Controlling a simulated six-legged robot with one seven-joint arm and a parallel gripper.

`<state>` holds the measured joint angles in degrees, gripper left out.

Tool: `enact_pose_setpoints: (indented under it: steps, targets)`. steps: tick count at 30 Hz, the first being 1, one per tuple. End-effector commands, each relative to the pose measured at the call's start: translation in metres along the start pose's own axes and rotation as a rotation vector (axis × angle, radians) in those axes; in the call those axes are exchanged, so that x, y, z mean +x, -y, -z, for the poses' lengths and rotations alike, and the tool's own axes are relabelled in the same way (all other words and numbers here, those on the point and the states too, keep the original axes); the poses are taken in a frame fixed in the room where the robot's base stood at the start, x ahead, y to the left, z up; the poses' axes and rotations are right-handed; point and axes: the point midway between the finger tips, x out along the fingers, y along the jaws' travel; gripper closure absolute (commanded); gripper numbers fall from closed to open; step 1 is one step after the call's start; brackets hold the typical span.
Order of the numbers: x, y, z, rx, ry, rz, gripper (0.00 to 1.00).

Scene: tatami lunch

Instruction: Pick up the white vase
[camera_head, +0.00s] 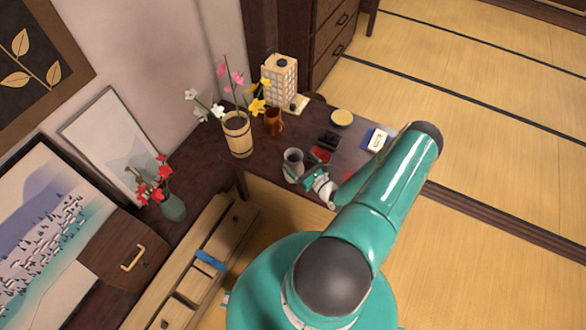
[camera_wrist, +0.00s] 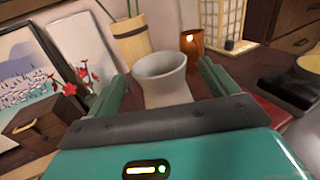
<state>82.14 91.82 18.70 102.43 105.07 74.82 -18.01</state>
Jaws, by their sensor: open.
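The white vase (camera_head: 293,159) stands upright on the dark wooden desk (camera_head: 262,170), near its front edge. It looks pale grey, with an open flared top and a narrower waist. In the wrist view the vase (camera_wrist: 162,80) stands between the two teal fingers of my gripper (camera_wrist: 160,92), with a gap on each side. My gripper (camera_head: 306,178) is open and low at the vase in the head view. The gripper's palm hides the base of the vase in the wrist view.
A wooden bucket vase with flowers (camera_head: 237,135) and a brown cup (camera_head: 273,122) stand behind. A lantern (camera_head: 280,82) is at the back. A black item (camera_head: 328,139), a red item (camera_head: 320,155), a yellow round tin (camera_head: 341,117) and a blue-white box (camera_head: 376,139) lie to the right.

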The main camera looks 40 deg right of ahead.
Motion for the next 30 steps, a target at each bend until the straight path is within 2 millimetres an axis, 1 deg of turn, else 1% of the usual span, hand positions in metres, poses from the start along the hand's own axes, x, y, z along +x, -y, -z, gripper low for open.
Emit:
enact_pose_setpoints:
  steps: [4, 9, 12, 19, 23, 24, 26, 27, 29, 30]
  targets:
    - [0.015, -0.001, -0.001, -0.001, 0.002, -0.002, 0.14]
    - [0.043, -0.001, 0.0, -0.002, 0.002, -0.003, 0.14]
    - [0.053, -0.001, 0.0, -0.001, 0.001, -0.004, 0.14]
    - [0.055, -0.001, 0.0, -0.001, 0.001, -0.002, 0.14]
    - [0.055, -0.001, 0.0, -0.001, 0.001, -0.002, 0.4]
    - [0.055, -0.001, 0.0, -0.001, 0.001, -0.002, 0.47]
    - [0.055, -0.001, 0.0, -0.001, 0.001, -0.002, 0.59]
    - [0.055, -0.001, 0.0, -0.001, 0.001, -0.002, 0.67]
    - [0.055, -0.001, 0.0, -0.001, 0.001, -0.002, 0.79]
    - [0.054, -0.001, 0.0, -0.001, 0.001, -0.002, 0.87]
